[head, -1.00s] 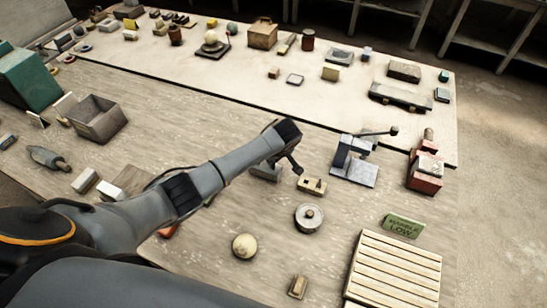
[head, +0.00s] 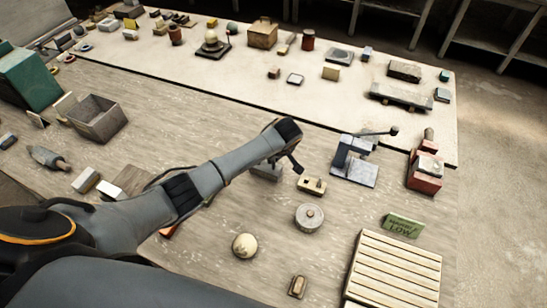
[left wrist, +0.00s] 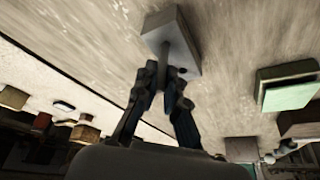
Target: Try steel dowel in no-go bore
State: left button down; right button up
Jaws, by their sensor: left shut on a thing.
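A grey gauge block (head: 267,172) sits on the wooden bench, partly hidden behind my left gripper. In the left wrist view the block (left wrist: 189,42) shows a dark round bore near its corner. My left gripper (head: 296,165) is over the block's right side, pointing down. In the left wrist view my left gripper (left wrist: 164,82) is shut on a slim grey steel dowel (left wrist: 166,50), which reaches toward the block beside the visible dark bore. I cannot tell whether the dowel's tip is in a bore or above the block. My right gripper is not in view.
A small tan block with holes (head: 312,186) and a round grey disc (head: 309,217) are close by. A blue-grey press (head: 354,170) and a red vise (head: 425,172) stand right. A pale ball (head: 245,246) and a slatted rack (head: 395,272) are nearer. Bench between is clear.

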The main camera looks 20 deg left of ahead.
pick_arm(q)
jog(key=shift+r+p, duration=0.3)
jog(key=shift+r, duration=2)
